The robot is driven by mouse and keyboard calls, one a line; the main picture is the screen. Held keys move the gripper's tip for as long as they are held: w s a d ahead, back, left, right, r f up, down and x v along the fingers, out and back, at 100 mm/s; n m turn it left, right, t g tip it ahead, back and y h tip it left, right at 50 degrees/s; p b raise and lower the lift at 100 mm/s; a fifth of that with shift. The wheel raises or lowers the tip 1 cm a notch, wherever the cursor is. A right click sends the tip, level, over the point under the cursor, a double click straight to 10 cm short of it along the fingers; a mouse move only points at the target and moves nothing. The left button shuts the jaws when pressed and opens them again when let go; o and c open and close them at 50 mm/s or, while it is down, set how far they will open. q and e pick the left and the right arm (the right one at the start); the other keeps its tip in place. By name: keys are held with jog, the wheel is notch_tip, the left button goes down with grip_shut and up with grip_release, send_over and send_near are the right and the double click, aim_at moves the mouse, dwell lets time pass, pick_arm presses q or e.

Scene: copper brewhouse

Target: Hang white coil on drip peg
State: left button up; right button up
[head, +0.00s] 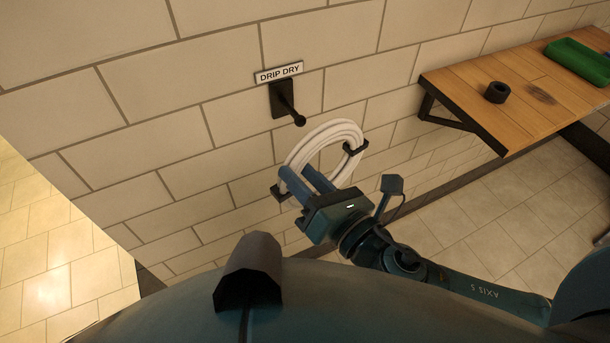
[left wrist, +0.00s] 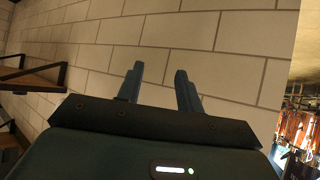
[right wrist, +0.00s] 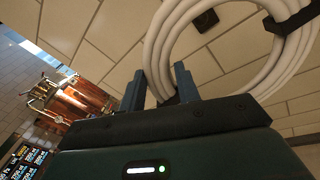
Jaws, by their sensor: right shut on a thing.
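The white coil (head: 329,128) is a ring of hose with dark clips. My right gripper (head: 303,176) is shut on its lower left side and holds it upright near the wall. In the right wrist view the white coil (right wrist: 153,48) passes between the fingers of my right gripper (right wrist: 158,82). The dark drip peg (head: 289,104) sticks out of the wall under a "DRIP DRY" sign (head: 279,73). The coil is below and right of the peg, apart from it in the head view. My left gripper (left wrist: 158,72) is open and empty, and shows only in the left wrist view.
A wooden wall shelf (head: 525,85) on a dark bracket is at the right. It holds a black ring (head: 497,92) and a green tray (head: 578,62). The tiled wall (head: 180,100) around the peg is clear.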

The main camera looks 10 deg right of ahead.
jog(key=w+a+f, duration=0.2)
jog(key=w+a, duration=0.2)
jog(key=w, duration=0.9)
jog(key=shift+a+p, duration=0.15)
jog(key=shift+p, duration=0.3)
dwell(1.2)
jog(key=shift+w, duration=0.15)
dwell(0.6)
